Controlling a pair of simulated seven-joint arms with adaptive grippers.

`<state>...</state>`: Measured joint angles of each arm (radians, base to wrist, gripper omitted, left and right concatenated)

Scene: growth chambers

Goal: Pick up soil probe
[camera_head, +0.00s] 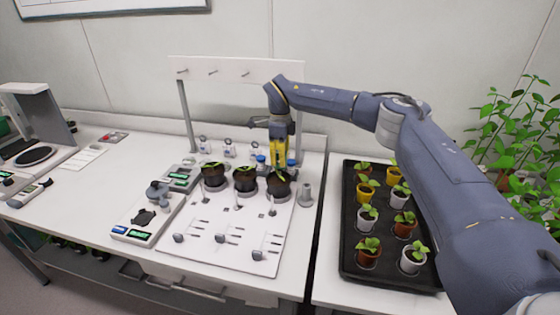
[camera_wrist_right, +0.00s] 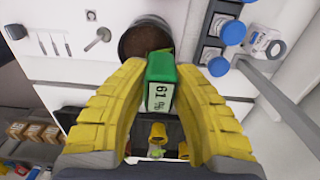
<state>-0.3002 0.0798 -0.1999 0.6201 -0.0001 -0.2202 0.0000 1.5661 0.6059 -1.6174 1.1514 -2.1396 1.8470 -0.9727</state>
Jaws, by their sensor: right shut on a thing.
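The soil probe (camera_wrist_right: 160,92) shows in the right wrist view as a green block with a pale display reading 61 %. My right gripper (camera_head: 279,160) has its two yellow fingers on either side of the probe, shut on it. In the head view the gripper points down over the rightmost dark pot (camera_head: 278,187) of the white board; the probe is mostly hidden there by the fingers. The probe's lower end is hidden, so I cannot tell whether it is in the soil. The same pot (camera_wrist_right: 140,40) lies just beyond the probe in the wrist view. My left gripper is not in view.
Two more dark potted plants (camera_head: 214,176) (camera_head: 245,180) stand left of the gripper. Blue-capped bottles (camera_wrist_right: 232,33) are close by. A white peg rack (camera_head: 225,70) stands behind. A black tray (camera_head: 347,245) of several seedlings is on the right. A scale (camera_head: 150,215) sits left.

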